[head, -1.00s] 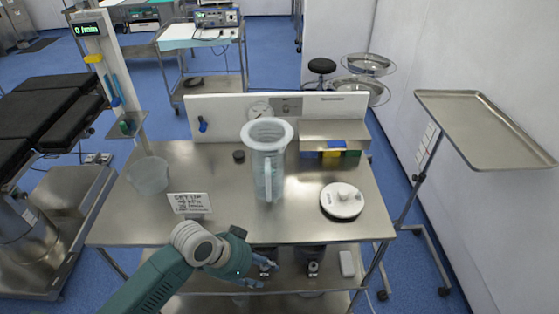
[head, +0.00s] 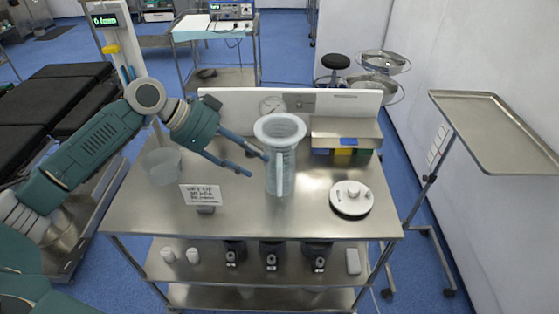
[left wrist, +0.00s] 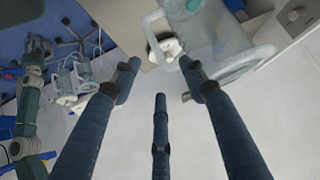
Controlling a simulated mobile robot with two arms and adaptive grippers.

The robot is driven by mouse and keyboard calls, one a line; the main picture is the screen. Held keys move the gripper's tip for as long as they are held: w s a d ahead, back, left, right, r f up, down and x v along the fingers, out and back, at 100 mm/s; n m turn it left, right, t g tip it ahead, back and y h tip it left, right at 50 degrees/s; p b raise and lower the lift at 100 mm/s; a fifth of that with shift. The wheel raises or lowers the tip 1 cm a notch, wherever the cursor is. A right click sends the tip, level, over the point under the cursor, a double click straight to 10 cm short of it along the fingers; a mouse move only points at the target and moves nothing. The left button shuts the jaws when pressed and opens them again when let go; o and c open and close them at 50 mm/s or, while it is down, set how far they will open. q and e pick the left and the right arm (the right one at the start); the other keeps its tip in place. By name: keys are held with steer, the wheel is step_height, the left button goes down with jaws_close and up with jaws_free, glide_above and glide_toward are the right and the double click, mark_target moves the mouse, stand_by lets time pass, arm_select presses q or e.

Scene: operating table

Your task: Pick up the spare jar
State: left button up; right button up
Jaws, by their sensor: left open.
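A tall clear jar (head: 281,172) with a wide, open rim stands upright on the steel cart's top, near its middle. I take it as the spare jar. My left gripper (head: 256,164) is open and empty, just left of the jar at about its upper half, fingers pointing right toward it. Whether a fingertip touches it I cannot tell. In the left wrist view, the spread blue fingers (left wrist: 155,85) hold nothing. A clear, curved rim (left wrist: 243,62), probably the jar's, shows beyond them at upper right. My right gripper is not in view.
On the cart top (head: 240,222) are a white lid (head: 351,205) at right, a sign (head: 201,195) and a small clear container (head: 162,168) at left. A white panel (head: 240,105) stands behind. Black canisters (head: 271,256) are on the shelf below. A tray stand (head: 490,130) is at right.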

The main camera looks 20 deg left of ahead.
mark_target(280, 177)
arm_select(q)
steer(key=p+x, duration=0.1)
steer(key=x, duration=0.2)
steer(key=p+x, duration=0.1)
steer(key=x, duration=0.2)
steer(key=p+x, duration=0.1)
steer(key=x, duration=0.2)
steer(key=shift+s+d+f+p, duration=0.15)
steer(key=shift+s+d+p, duration=0.1)
steer(key=shift+p, duration=0.15)
steer(key=shift+w+d+f, duration=0.25)
steer(key=shift+f, duration=0.25)
jaws_close()
steer(key=shift+r, duration=0.1)
